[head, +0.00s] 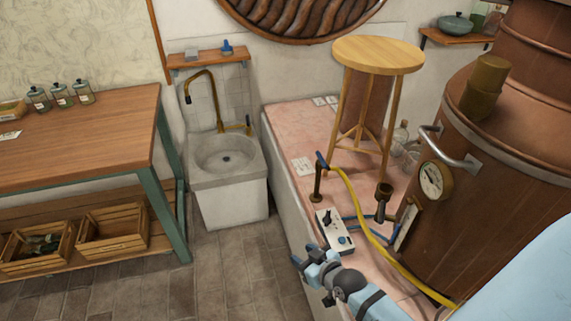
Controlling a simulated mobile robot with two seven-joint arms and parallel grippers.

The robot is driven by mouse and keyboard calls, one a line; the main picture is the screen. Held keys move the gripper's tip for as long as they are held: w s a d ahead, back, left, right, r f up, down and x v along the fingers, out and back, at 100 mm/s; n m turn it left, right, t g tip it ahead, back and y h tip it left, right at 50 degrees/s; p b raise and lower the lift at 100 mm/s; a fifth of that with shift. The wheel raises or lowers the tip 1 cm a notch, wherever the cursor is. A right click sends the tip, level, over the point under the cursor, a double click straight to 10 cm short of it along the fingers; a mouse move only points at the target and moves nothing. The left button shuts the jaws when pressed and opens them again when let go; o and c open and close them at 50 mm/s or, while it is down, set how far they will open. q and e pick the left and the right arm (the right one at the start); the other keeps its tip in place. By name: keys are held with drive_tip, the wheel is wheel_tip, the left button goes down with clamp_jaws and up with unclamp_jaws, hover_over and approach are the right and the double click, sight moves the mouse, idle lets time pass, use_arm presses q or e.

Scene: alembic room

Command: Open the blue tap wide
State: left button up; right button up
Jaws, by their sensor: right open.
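The blue tap (321,160) has a blue lever handle on top of a short dark brass standpipe. It stands near the front edge of the pink tiled bench, and a yellow hose (362,220) runs from its top. My right gripper (313,279) comes in from the lower right. It is open and empty, low in front of the bench edge, below and well apart from the tap. My left gripper is not in view.
A control box (336,232) with a blue knob lies on the pink bench (290,125) between tap and gripper. A wooden stool (378,54) stands behind the tap. A large copper vessel (455,220) fills the right. A stone sink (228,180) stands left of the bench.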

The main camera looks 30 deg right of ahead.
drive_tip(key=w+d+f+m+t+h+b, duration=0.2)
drive_tip(key=w+d+f+b, duration=0.25)
drive_tip(key=w+d, duration=0.4)
drive_tip(key=m+t+h+b, duration=0.2)
drive_tip(key=m+h+b, duration=0.3)
drive_tip(key=b, duration=0.5)
approach(326, 165)
drive_tip(key=x, duration=0.6)
drive_tip(key=b+x, duration=0.1)
drive_tip(key=x, duration=0.3)
drive_tip(key=shift+w+f, duration=0.1)
drive_tip(key=shift+f, duration=0.3)
clamp_jaws()
